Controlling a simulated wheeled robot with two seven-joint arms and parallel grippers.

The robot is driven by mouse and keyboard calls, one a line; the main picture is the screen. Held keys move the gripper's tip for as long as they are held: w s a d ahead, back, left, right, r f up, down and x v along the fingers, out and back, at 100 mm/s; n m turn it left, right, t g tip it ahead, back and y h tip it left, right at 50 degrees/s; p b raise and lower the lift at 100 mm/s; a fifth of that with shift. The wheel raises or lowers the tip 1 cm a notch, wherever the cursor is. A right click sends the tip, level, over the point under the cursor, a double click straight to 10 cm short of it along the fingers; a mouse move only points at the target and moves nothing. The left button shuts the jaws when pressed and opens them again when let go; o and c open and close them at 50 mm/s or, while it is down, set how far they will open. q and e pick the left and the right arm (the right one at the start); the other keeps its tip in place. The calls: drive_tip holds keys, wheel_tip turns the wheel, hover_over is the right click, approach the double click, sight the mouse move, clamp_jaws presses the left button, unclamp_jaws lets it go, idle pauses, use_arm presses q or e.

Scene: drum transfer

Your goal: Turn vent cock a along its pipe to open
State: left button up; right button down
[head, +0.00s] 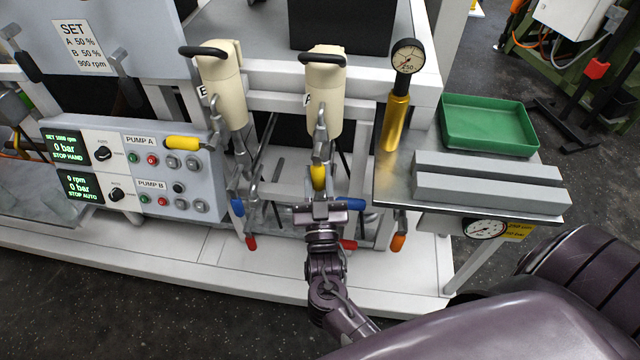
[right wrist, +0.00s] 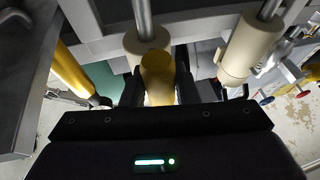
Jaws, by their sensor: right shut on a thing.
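The yellow handle of vent cock a (head: 318,178) is below the cream pump (head: 323,95) marked A. In the head view it points down the picture, roughly in line with the grey metal pipe above it; its exact angle to the pipe is unclear. My right gripper (head: 320,207) is shut on this handle. In the right wrist view the yellow handle (right wrist: 157,75) stands between the two dark fingers, its lower end hidden by the gripper body. My left gripper is not in view.
Another yellow handle (head: 182,143) lies sideways at the left pump (head: 222,90). Blue handles (head: 238,207) (head: 350,203) and red handles (head: 251,243) (head: 348,244) sit close around my right gripper. A metal side table (head: 390,180) with a green tray (head: 487,150) stands right.

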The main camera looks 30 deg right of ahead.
drive_tip(key=shift+w+a+m, duration=0.1)
drive_tip(key=shift+a+m, duration=0.05)
drive_tip(key=shift+m, duration=0.15)
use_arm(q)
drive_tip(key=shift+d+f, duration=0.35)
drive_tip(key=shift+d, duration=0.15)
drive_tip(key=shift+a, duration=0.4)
use_arm(e)
drive_tip(key=c, duration=1.1)
unclamp_jaws()
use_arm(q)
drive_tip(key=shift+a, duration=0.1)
use_arm(e)
drive_tip(key=shift+f, duration=0.1)
